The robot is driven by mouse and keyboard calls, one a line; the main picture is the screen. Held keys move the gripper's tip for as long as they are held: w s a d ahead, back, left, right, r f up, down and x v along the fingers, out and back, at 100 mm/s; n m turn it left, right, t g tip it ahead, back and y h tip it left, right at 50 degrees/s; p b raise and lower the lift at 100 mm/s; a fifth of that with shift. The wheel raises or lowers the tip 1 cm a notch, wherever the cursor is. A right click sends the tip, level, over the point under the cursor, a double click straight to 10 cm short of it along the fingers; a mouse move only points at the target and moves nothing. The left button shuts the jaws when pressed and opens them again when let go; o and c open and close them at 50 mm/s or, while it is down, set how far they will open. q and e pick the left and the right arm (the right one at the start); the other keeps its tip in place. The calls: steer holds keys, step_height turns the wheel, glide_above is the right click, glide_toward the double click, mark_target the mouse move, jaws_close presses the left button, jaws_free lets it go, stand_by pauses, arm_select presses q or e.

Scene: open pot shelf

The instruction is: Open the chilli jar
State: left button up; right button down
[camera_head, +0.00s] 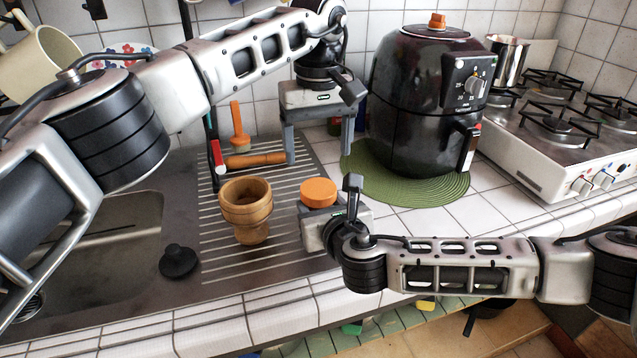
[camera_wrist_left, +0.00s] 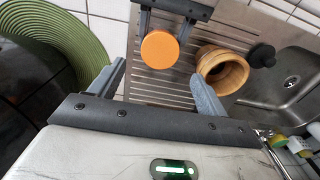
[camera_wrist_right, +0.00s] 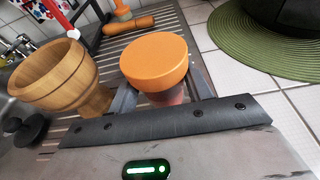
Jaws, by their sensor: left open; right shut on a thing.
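The chilli jar shows mainly as its round orange lid (camera_head: 318,192) in the head view. The lid also shows in the left wrist view (camera_wrist_left: 160,49) and the right wrist view (camera_wrist_right: 154,58). In the right wrist view a reddish jar body (camera_wrist_right: 168,97) shows under the lid. My right gripper (camera_wrist_right: 165,98) is shut on the jar body below the lid. My left gripper (camera_head: 318,158) is open and empty, pointing down above and behind the jar. In the left wrist view its fingers (camera_wrist_left: 158,82) are spread wide, with the lid between and beyond them.
A wooden mortar (camera_head: 246,212) stands left of the jar on the ribbed drainboard, with a black sink plug (camera_head: 178,261) nearby. A rolling pin (camera_head: 255,160) lies behind. A black air fryer (camera_head: 424,100) stands on a green mat (camera_head: 440,190) to the right. The sink (camera_head: 90,240) is at left.

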mark_target(319, 188)
arm_select(q)
steer(key=shift+f, duration=4)
steer(key=c, duration=1)
steer(key=o, duration=1.1)
steer(key=shift+r, duration=0.1)
step_height(319, 188, up, 8)
steer(key=shift+f, duration=0.2)
steer(key=shift+c, duration=0.5)
steer(key=shift+f, duration=3.9)
